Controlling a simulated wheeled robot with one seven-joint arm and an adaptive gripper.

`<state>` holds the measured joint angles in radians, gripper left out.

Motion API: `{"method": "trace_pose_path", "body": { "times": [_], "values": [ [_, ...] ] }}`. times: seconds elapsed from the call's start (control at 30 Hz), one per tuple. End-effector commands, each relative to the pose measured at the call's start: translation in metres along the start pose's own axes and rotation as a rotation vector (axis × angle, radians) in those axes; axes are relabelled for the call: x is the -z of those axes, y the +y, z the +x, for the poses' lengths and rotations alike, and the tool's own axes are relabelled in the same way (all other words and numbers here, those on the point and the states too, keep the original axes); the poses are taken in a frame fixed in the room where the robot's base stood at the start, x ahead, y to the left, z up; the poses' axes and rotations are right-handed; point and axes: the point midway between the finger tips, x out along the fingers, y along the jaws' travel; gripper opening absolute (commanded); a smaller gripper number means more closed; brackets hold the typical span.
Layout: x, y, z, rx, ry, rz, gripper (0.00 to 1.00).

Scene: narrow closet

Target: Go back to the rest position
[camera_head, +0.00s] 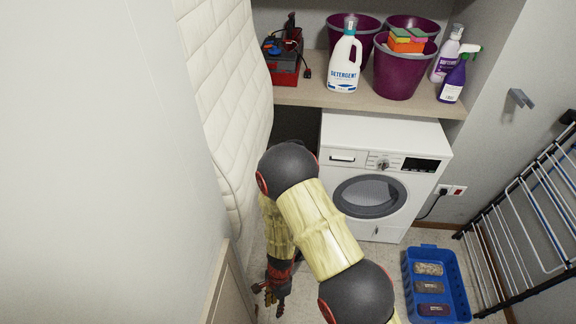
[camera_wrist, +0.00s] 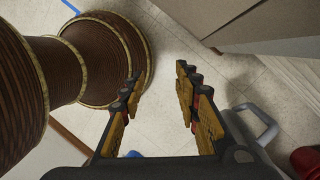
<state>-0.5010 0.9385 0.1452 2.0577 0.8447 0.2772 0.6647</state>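My gripper (camera_head: 276,292) hangs low over the floor at the bottom centre of the head view, to the left of the washing machine (camera_head: 375,185). My arm with its bamboo-patterned links bends down to it. In the wrist view my gripper (camera_wrist: 159,84) has its two yellow and black fingers spread apart. Nothing is between them; only the tiled floor (camera_wrist: 190,42) shows there.
A shelf (camera_head: 395,100) above the washer holds a detergent bottle (camera_head: 344,62), purple buckets, spray bottles and a red toolbox (camera_head: 285,66). A blue crate (camera_head: 460,285) with several items is on the floor at right, beside a drying rack (camera_head: 525,215). A quilted mattress (camera_head: 230,90) stands at left.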

Motion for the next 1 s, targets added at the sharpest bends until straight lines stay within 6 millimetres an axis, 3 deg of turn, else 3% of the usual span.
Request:
{"method": "trace_pose_path", "body": {
  "times": [0.27,0.43,0.7,1.0],
  "values": [
    [-0.020,0.016,-0.077,-0.015,-0.069,-0.345,0.32],
    [-0.023,0.031,-0.145,0.001,-0.084,-0.576,0.32],
    [-0.012,0.066,-0.249,0.035,-0.038,-0.870,0.32],
    [0.010,0.118,-0.344,0.066,0.093,-1.077,0.32]
  ]
}}
